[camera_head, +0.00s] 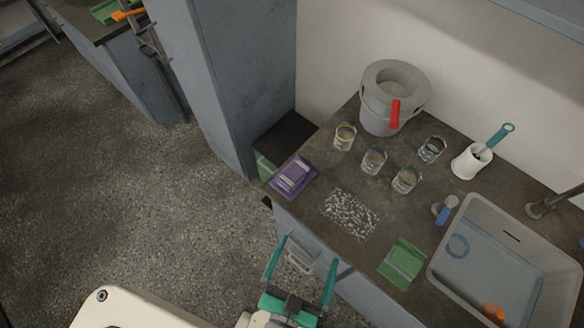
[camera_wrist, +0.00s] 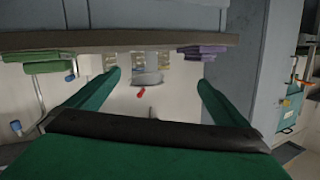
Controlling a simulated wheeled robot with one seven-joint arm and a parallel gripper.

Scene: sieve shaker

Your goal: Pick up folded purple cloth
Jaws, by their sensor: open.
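The folded purple cloth (camera_head: 293,177) lies flat at the near left corner of the dark counter (camera_head: 330,160) in the head view. My gripper (camera_head: 304,262) has teal fingers spread apart and is empty, in front of the counter and nearer to me than the cloth. The two fingers also show in the wrist view (camera_wrist: 157,85), with nothing between them.
A green folded cloth (camera_head: 402,262) and scattered whitish bits (camera_head: 350,214) lie on the counter. A blue-grey pillar (camera_head: 232,80) rises behind left.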

